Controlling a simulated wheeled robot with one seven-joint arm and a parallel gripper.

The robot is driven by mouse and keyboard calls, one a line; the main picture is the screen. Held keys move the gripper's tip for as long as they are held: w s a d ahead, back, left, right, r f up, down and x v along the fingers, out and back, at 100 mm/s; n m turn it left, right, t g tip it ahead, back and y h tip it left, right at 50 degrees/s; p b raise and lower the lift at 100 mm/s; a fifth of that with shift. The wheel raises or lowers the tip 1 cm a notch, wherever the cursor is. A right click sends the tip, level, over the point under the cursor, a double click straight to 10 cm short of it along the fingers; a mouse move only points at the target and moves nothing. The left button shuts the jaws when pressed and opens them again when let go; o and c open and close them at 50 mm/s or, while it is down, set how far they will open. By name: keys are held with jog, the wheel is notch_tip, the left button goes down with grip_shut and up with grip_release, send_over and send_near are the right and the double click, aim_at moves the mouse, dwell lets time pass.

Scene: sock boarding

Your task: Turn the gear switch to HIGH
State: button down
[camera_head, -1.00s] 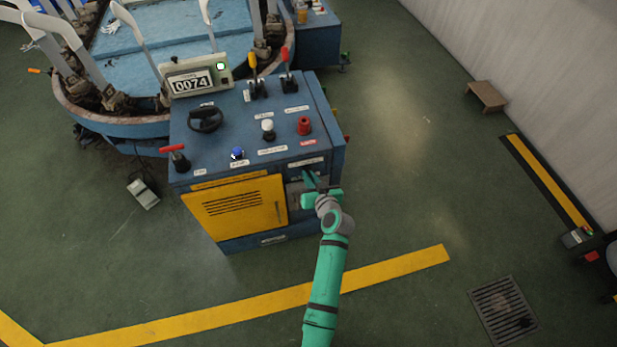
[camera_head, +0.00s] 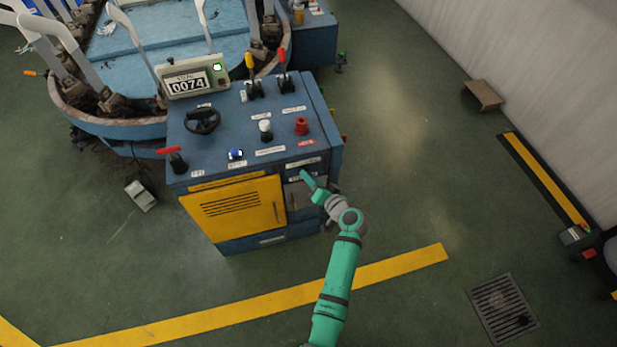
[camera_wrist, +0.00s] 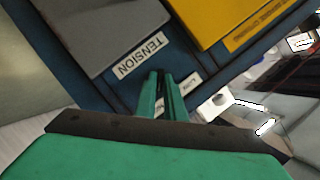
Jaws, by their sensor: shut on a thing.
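The blue control cabinet (camera_head: 225,155) stands in the middle of the head view. My green gripper (camera_head: 306,179) is at the upper right of its front face, beside the yellow door. In the wrist view my gripper's two fingers (camera_wrist: 162,84) are close together against the blue panel, next to a white TENSION label (camera_wrist: 141,55). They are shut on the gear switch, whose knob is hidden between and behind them. A small white label (camera_wrist: 190,82), partly covered and hard to read, lies right of the fingers. The switch's pointing direction cannot be seen.
The yellow door (camera_head: 235,208) is left of my gripper. A grey panel (camera_wrist: 100,35) lies beside the TENSION label. The cabinet top carries a black handwheel (camera_head: 202,121), a white knob (camera_head: 265,128), a red button (camera_head: 301,126) and levers.

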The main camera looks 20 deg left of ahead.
jog(key=shift+r, duration=0.1)
dwell(0.3)
jog(key=c, duration=1.8)
grip_release()
jog(key=shift+c, duration=0.2)
jog(key=v, duration=1.1)
